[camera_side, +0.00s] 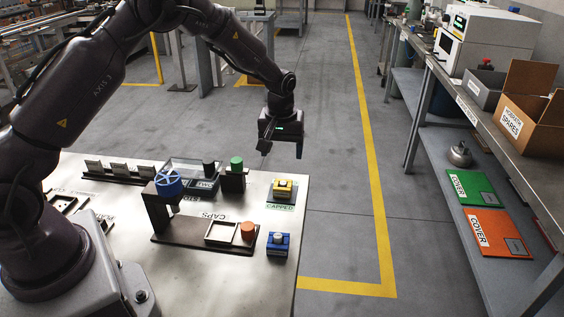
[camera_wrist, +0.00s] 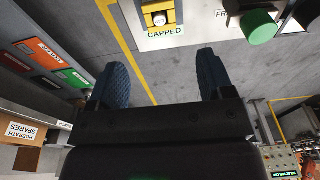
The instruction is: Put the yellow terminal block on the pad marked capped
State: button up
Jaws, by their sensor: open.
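The yellow terminal block (camera_side: 284,186) has a pale cap on top. It sits upright on the pad marked CAPPED (camera_side: 281,206) at the table's right edge. In the wrist view the yellow block (camera_wrist: 159,18) stands on the pale pad (camera_wrist: 180,38) at the top of the picture. My gripper (camera_side: 282,149) hangs above and beyond the pad, apart from the block. In the wrist view my gripper (camera_wrist: 160,72) has its two dark fingers spread, with only floor between them.
A blue block (camera_side: 278,244) stands in front of the pad. A green knob (camera_side: 236,162) on a dark stand is to its left. A fixture with a blue handwheel (camera_side: 168,183), a tray (camera_side: 221,232) and an orange cylinder (camera_side: 248,231) stand nearby. Floor lies right of the table.

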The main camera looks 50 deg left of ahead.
jog(key=s+d+r+m+t+h, duration=0.1)
jog(key=s+d+r+m, duration=0.15)
jog(key=s+r, duration=0.55)
jog(key=s+d+r+m+t, duration=0.1)
jog(key=s+d+r+m, duration=0.2)
jog(key=r, duration=0.8)
jog(key=s+d+r+m+t, duration=0.1)
jog(key=s, duration=0.8)
jog(key=s+d+r+m+t, duration=0.1)
jog(key=s+r+m, duration=0.1)
jog(key=s, duration=0.7)
jog(key=shift+d+t, duration=0.3)
jog(key=shift+d, duration=0.05)
jog(key=shift+r+m, duration=0.1)
jog(key=shift+m, duration=0.15)
